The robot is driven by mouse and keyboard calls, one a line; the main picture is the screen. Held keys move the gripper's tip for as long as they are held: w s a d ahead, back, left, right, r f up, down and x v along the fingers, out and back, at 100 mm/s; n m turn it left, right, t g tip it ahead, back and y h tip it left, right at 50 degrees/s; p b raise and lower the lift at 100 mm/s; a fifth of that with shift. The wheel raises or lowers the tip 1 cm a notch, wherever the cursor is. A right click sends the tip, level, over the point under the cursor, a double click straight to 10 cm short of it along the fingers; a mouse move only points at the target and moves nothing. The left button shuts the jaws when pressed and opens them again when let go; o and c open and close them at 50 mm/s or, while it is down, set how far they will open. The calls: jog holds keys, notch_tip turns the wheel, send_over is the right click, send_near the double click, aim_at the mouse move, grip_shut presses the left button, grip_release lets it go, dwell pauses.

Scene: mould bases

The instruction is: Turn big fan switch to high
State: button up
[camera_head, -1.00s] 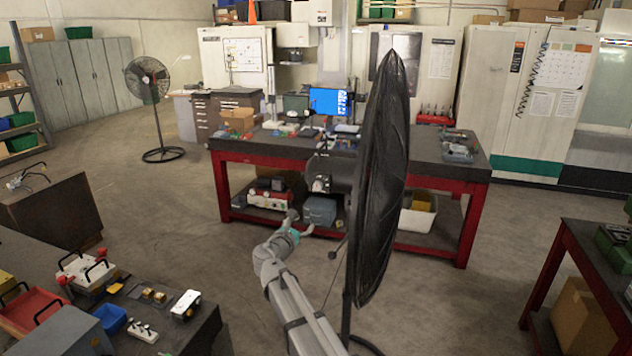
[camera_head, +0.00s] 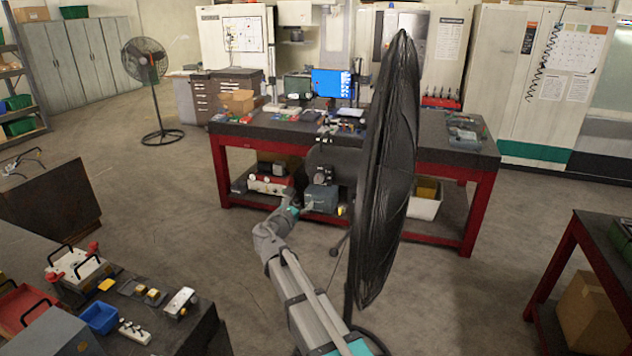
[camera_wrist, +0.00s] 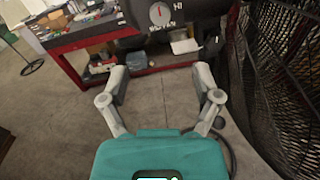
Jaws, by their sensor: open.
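The big fan (camera_head: 388,175) stands close in front of me, its black round cage seen nearly edge-on. Its dark motor housing (camera_head: 340,160) is on the left of the cage. In the wrist view a dial switch (camera_wrist: 159,14) with a pale round face and a red mark shows on the housing, with "HI" printed to its right. The dial's pointer looks roughly upright. My gripper (camera_wrist: 158,82) is open and empty, its two fingers spread below the dial and apart from it. In the head view my gripper (camera_head: 297,203) is small, left of and below the housing.
The fan cage (camera_wrist: 285,80) is close on the right of my gripper. A red-framed workbench (camera_head: 270,135) with tools stands behind the fan. A second fan (camera_head: 147,65) stands far left. Dark tables flank me on both sides. Open floor lies left of the fan.

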aim_at(318, 180)
jog(key=shift+w, duration=0.1)
jog(key=x, duration=1.3)
jog(key=shift+w+f, duration=0.1)
jog(key=shift+w, duration=0.2)
jog(key=shift+c, duration=0.3)
grip_shut()
